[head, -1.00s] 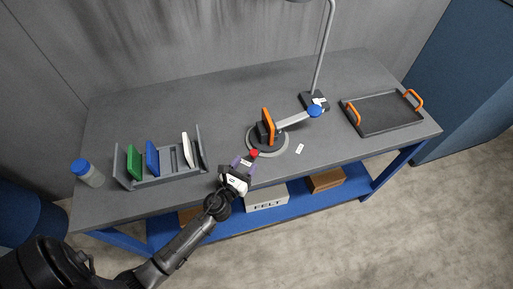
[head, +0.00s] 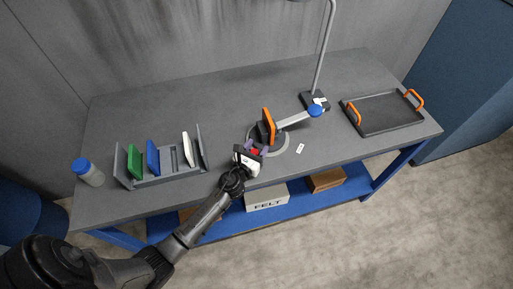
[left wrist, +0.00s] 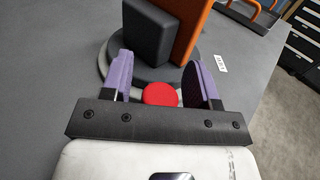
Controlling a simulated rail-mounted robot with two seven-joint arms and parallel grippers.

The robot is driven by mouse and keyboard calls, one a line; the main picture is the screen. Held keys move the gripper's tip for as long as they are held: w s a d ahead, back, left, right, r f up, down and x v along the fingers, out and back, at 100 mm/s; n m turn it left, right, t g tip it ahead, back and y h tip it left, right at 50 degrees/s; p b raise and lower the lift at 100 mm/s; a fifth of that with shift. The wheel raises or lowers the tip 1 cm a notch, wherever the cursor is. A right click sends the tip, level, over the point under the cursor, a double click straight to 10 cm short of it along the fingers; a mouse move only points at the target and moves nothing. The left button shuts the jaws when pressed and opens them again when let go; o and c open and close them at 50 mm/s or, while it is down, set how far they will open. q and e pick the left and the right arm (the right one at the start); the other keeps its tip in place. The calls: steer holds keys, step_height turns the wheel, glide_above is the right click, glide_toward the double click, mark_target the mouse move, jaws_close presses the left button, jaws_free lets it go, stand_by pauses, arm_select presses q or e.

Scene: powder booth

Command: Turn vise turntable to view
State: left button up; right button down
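The vise turntable (head: 284,146) is a round grey base on the bench, carrying an upright orange plate (head: 268,123) with a dark block (left wrist: 162,38) against it. A light arm (head: 295,118) ends in a blue ball (head: 315,110) pointing to the back right. A red round knob (left wrist: 160,95) sits at the turntable's near edge. My left gripper (head: 254,150) is at that near edge. In the left wrist view its purple fingers (left wrist: 160,85) stand open on either side of the red knob, with gaps visible at both sides. My right gripper is not in view.
A rack (head: 160,181) with green, blue and white plates stands left, beside a blue-capped bottle (head: 88,172). A lamp base (head: 314,101) stands behind the turntable. A dark tray (head: 385,113) with orange handles is right. A small white label (head: 300,148) lies beside the turntable.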

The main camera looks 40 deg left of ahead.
arm_select(q)
jaws_close()
stand_by(0.3)
